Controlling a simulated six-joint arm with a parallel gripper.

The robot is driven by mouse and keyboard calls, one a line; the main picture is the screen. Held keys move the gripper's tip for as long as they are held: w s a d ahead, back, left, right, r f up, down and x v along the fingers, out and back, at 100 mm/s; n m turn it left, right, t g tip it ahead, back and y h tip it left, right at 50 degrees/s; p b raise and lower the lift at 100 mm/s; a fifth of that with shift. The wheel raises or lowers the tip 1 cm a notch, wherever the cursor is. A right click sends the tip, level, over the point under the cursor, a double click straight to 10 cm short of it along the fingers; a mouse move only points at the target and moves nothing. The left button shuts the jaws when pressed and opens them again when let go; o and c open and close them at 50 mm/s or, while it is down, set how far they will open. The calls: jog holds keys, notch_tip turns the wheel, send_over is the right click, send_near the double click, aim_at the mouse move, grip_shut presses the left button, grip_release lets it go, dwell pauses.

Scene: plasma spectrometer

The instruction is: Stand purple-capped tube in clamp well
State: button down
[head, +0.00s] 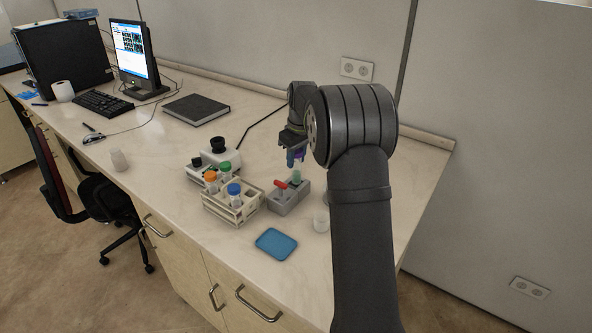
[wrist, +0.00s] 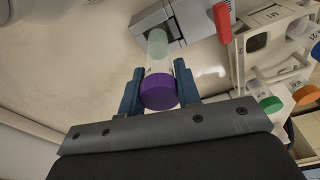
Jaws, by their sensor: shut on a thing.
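My gripper (head: 294,156) is shut on the purple-capped tube (wrist: 158,70). In the wrist view the two blue fingers (wrist: 158,88) sit either side of the tube, just at its purple cap (wrist: 159,92). The tube's pale greenish lower end points at the grey clamp block (head: 283,204), which has a red lever (head: 281,185). In the head view the tube hangs about upright over the block's back right part. The block also shows in the wrist view (wrist: 150,18), with the lever (wrist: 222,22) beside it. I cannot tell whether the tube's tip is inside the well.
A tube rack (head: 234,214) with orange-, green- and blue-capped tubes stands left of the clamp block. A white device with a black knob (head: 218,146) stands behind it. A blue tray (head: 276,244) lies in front, and a white cup (head: 321,220) stands to the right.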

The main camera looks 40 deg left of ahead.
aim_at(296, 168)
jog(key=shift+f, duration=1.9)
jog(key=shift+f, duration=0.15)
jog(key=c, duration=1.1)
grip_release()
jog(key=shift+o, duration=0.2)
jog(key=r, duration=0.4)
jog(key=d+r, duration=0.1)
jog(key=r, duration=0.7)
jog(key=shift+s+d+r, duration=0.1)
jog(key=shift+s+d, duration=0.1)
